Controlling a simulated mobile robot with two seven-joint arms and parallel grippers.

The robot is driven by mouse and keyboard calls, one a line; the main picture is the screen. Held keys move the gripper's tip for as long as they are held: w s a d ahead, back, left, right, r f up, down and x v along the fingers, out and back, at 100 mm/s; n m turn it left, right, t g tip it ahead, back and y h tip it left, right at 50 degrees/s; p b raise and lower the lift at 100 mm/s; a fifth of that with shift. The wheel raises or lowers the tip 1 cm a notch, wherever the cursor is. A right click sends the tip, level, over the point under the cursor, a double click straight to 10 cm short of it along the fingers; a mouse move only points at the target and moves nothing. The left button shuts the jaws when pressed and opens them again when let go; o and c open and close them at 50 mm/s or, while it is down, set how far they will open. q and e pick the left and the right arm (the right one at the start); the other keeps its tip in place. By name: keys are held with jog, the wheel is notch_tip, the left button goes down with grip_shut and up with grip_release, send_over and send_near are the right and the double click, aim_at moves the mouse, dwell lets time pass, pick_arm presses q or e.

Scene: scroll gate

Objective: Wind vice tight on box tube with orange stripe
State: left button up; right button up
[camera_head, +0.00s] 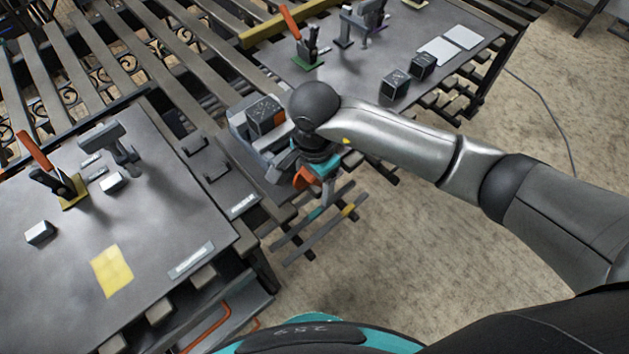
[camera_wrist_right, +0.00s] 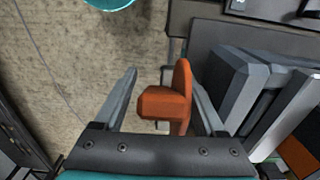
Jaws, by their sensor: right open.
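The grey vice (camera_head: 243,126) stands at the edge of the bench section between the two tables. It also shows at the right of the right wrist view (camera_wrist_right: 240,88). The dark box tube (camera_head: 264,114) sits between its jaws, and its orange stripe (camera_wrist_right: 300,158) shows at the lower right of the wrist view. The orange vice handle (camera_head: 303,178) is at the vice's near end. My right gripper (camera_wrist_right: 163,85) is open, with its fingers either side of the orange handle (camera_wrist_right: 165,103). I cannot tell whether they touch it. My left gripper is not in view.
The left table (camera_head: 130,230) holds an orange-handled clamp (camera_head: 50,172), a grey stand (camera_head: 115,145) and a yellow sheet (camera_head: 111,271). The back table (camera_head: 350,80) holds dark cubes (camera_head: 395,84) and a green-based clamp (camera_head: 306,52). Open floor (camera_head: 450,255) lies to the right.

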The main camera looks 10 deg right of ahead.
grip_shut()
dwell(0.6)
